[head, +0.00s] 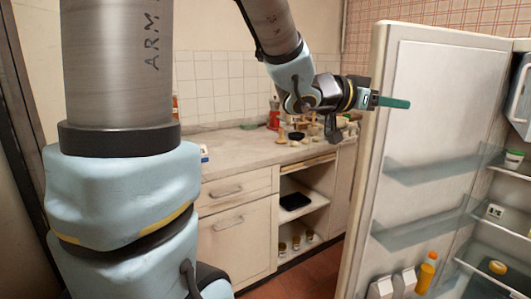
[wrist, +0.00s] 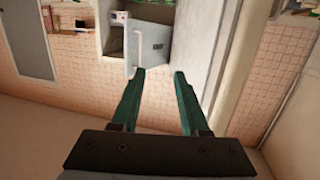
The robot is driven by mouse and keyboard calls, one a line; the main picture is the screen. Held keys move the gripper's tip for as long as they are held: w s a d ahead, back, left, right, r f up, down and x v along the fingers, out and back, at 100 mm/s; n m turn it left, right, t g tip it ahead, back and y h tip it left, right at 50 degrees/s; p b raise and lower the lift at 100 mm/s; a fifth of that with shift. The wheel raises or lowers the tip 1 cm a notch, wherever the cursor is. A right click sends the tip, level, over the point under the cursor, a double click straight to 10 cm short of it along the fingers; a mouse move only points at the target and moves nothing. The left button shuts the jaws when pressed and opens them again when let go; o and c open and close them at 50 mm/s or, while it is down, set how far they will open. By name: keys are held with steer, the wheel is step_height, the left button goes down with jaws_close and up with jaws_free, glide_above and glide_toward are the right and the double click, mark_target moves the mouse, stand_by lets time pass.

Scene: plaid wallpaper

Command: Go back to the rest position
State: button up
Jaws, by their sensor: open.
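My gripper (head: 392,102) has green fingers and points to the right, in front of the upper part of the open fridge door (head: 440,100) in the head view. In the wrist view my gripper (wrist: 164,82) shows its two green fingers spread apart, with nothing between them. The view there is turned over, with the tiled wall below. My arm reaches across from the upper middle of the head view and is bent at the wrist. I cannot tell how far the fingertips are from the door.
The fridge stands open at the right, with an orange bottle (head: 427,272) low in its door. A counter (head: 235,148) with drawers runs behind my arm, with a red bottle (head: 274,113) and small items on it. An open shelf below holds a black tray (head: 295,201) and jars.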

steer(key=w+a+f+n+t+y, duration=0.2)
steer(key=w+a+f+n+y, duration=0.3)
steer(key=a, duration=0.4)
steer(key=w+a+f+n+t+y, duration=0.2)
steer(key=w+a+f+y, duration=0.25)
steer(key=a+f, duration=0.4)
steer(key=s+a+f+n+g+y, duration=0.5)
steer(key=s+a+f+g, duration=0.3)
steer(key=s+a+f, duration=0.3)
steer(key=s+a, duration=0.4)
steer(key=shift+s+a+f+n+y, duration=0.15)
steer(key=shift+a+f+n+y, duration=0.1)
steer(key=shift+n+y, duration=0.1)
